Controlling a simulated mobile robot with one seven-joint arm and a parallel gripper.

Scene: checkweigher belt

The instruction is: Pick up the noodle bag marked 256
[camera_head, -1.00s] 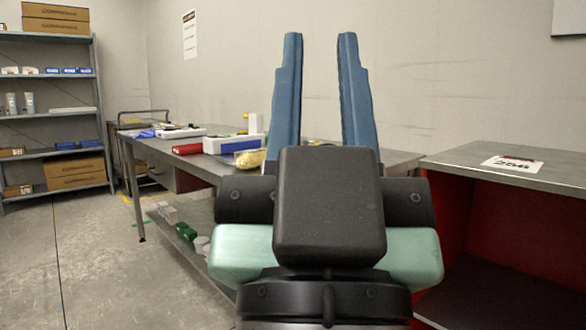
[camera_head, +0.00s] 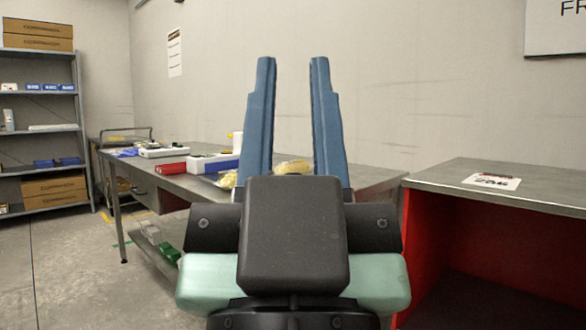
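My gripper (camera_head: 293,75) points up and away in front of the camera, its two blue fingers apart with nothing between them. Behind it is a long metal table (camera_head: 172,185). A yellow bag (camera_head: 292,167) lies on this table, seen just behind the fingers. Another yellow bag (camera_head: 227,180) lies left of the fingers, partly hidden by my gripper. No number can be read on either bag. A white card (camera_head: 491,181) with a dark band and large print, hard to read now, lies on the separate metal-topped bench (camera_head: 450,178) at the right.
A red box (camera_head: 171,168), a blue-and-white box (camera_head: 212,163) and a white tray (camera_head: 163,152) stand on the long table. Shelving (camera_head: 40,95) holds cartons at the far left. The floor (camera_head: 75,265) at the left is clear. The bench has red sides.

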